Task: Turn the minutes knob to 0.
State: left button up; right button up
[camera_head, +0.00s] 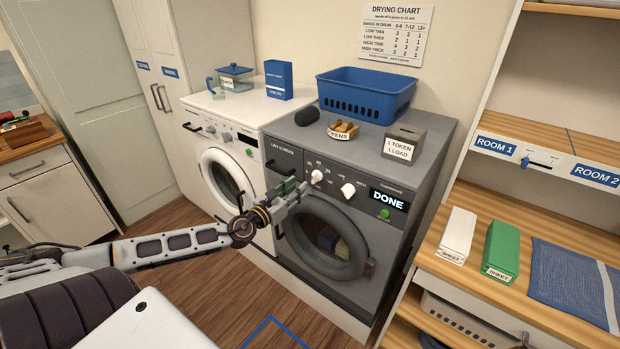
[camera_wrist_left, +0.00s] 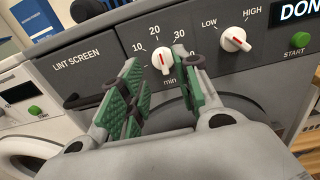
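The minutes knob (camera_wrist_left: 162,59) is a white dial on the grey dryer's panel, with marks 10, 20 and 30 around it and "min" below. Its red mark points roughly up, near the 20; a 0 mark cannot be seen. In the head view the minutes knob (camera_head: 317,177) is just right of my left gripper (camera_head: 294,189). In the left wrist view my left gripper (camera_wrist_left: 157,64) is open, its green-padded fingers either side of the knob. Whether they touch it is unclear. My right gripper is not in view.
A LOW/HIGH knob (camera_wrist_left: 235,39) sits right of the minutes knob. The dryer's display (camera_head: 388,199) reads DONE, above a green start button (camera_head: 384,213). A token bowl (camera_head: 343,131), token box (camera_head: 404,142) and blue basket (camera_head: 366,95) stand on top.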

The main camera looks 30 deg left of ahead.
aim_at(312, 175)
pick_arm(q)
jog(key=shift+w+d+p, duration=0.15)
jog(key=shift+w+p, duration=0.1)
jog(key=shift+w, duration=1.65)
jog(key=shift+w+d+p, duration=0.15)
jog(key=shift+w+p, duration=0.1)
jog(key=shift+w, duration=1.65)
grip_shut()
